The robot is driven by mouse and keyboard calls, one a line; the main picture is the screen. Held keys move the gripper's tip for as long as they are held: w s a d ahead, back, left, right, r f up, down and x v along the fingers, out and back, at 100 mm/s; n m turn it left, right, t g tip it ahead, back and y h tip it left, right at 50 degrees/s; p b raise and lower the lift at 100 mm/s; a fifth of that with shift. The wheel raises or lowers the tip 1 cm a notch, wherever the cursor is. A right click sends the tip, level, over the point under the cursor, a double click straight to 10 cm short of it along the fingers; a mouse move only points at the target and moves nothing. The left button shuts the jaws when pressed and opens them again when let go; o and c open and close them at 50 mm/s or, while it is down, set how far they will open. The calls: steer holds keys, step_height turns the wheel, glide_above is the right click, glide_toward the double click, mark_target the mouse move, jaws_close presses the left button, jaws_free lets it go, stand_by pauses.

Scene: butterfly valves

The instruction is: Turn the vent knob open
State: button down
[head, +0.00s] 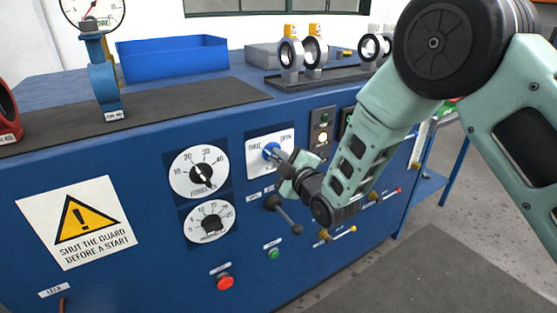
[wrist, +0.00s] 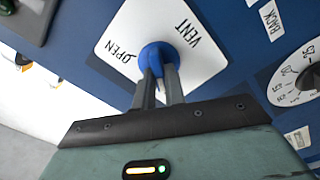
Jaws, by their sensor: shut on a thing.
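The blue vent knob (head: 270,149) sits on a white plate (head: 257,161) on the front of the blue bench. In the wrist view the knob (wrist: 157,56) is round, and its plate (wrist: 118,32) reads VENT on one side and OPEN on the other. My gripper (head: 279,156) reaches the knob from the right. In the wrist view its two dark fingers (wrist: 159,72) are shut on the knob, one on each side. The fingertips cover part of the knob, and no pointer mark shows on it.
Two black-and-white dials (head: 200,172) (head: 209,223) are left of the knob. A black lever with a ball end (head: 287,216) juts out just below my gripper.

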steer(key=m+b, duration=0.2)
steer(key=shift+d+f+m+b, duration=0.1)
steer(key=shift+f+m+b, duration=0.1)
steer(key=shift+m+b, duration=0.15)
steer(key=m+b, duration=0.3)
steer(key=shift+m, duration=0.35)
steer(key=m+b, duration=0.2)
steer(key=m, duration=0.3)
steer(key=m+b, duration=0.3)
steer(key=m, duration=0.3)
steer(key=m+b, duration=0.3)
steer(key=m, duration=0.2)
steer(key=shift+w+d+r+m, duration=0.1)
steer(key=shift+w+d+m, duration=0.1)
steer(key=shift+d+m, duration=0.15)
steer(key=shift+m, duration=0.35)
steer(key=c, duration=1.5)
jaws_free()
steer(key=shift+o, duration=0.2)
